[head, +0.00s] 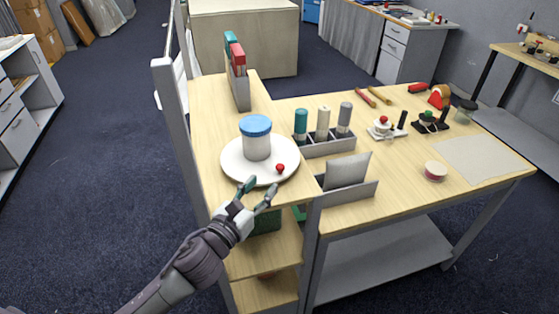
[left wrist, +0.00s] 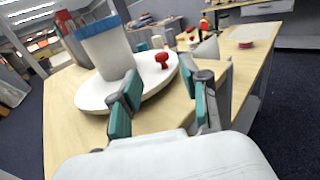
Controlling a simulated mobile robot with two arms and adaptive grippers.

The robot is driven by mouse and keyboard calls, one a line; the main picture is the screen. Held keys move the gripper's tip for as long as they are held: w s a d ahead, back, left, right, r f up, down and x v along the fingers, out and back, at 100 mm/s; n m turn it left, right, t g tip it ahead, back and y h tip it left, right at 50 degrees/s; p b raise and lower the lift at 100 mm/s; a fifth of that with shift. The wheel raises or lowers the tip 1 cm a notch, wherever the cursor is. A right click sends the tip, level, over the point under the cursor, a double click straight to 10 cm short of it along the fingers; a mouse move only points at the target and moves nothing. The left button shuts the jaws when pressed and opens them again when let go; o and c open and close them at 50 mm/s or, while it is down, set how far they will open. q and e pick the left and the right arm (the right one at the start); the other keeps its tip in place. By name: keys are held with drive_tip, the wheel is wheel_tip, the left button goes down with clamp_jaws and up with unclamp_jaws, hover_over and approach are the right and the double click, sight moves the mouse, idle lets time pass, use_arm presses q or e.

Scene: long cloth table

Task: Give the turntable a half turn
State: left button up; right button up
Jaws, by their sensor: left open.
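The turntable is a round white disc (head: 236,169) lying on the near left part of the wooden table. A white jar with a blue lid (head: 257,138) stands on it, near its middle. A small red knob (head: 280,169) sticks up near its front right rim. My left gripper (head: 258,187) is open and empty, just in front of the disc's near edge, with its fingers pointing at it. In the left wrist view the fingers (left wrist: 165,100) are apart, and the red knob (left wrist: 161,59) stands beyond them. My right gripper is not in view.
A grey holder (head: 327,147) with several bottles stands right of the turntable. A grey rack with a panel (head: 347,180) is at the table's front edge. Binders (head: 237,65) stand behind the disc. A red-rimmed tape roll (head: 435,171) lies farther right.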

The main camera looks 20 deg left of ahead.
sight(278, 168)
use_arm(q)
drive_tip(key=p+x, duration=0.1)
drive_tip(key=x, duration=0.7)
drive_tip(key=shift+w+f+p, duration=0.15)
drive_tip(key=shift+w+p, duration=0.2)
drive_tip(key=shift+w, duration=0.25)
drive_tip(key=shift+w+d, duration=0.1)
drive_tip(key=shift+w, duration=0.05)
drive_tip(key=c, duration=0.8)
clamp_jaws()
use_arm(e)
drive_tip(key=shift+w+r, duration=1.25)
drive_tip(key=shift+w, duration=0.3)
